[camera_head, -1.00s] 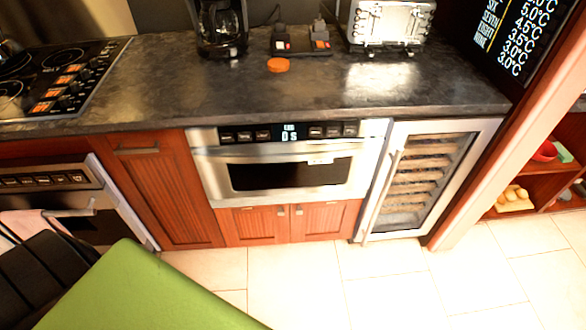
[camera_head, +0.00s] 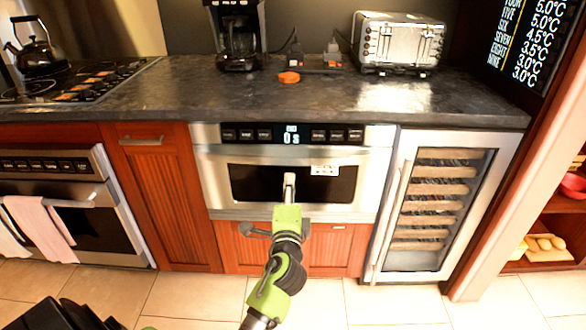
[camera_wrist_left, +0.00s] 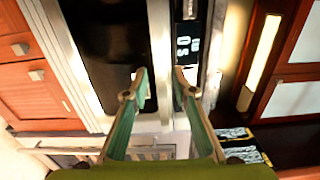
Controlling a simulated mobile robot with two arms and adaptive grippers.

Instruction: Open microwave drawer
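The microwave drawer (camera_head: 220,183) is a steel front with a dark window, set under the counter; it looks shut. Its steel handle (camera_head: 240,152) runs across above the window, below a lit display. My left gripper (camera_head: 289,180) is in front of the drawer, its tips over the window just below the handle in the head view. In the left wrist view, which is turned sideways, the two fingers (camera_wrist_left: 160,75) are apart, with the handle (camera_wrist_left: 160,30) running through the gap between them. Whether they touch it I cannot tell. My right gripper is not in view.
A wine cooler (camera_head: 440,200) stands right of the drawer, a wooden cabinet (camera_head: 160,200) left of it, then an oven (camera_head: 80,205) with towels. The counter (camera_head: 180,100) holds a coffee maker (camera_head: 237,35), a toaster (camera_head: 400,40) and an orange disc (camera_head: 289,77). The tiled floor is clear.

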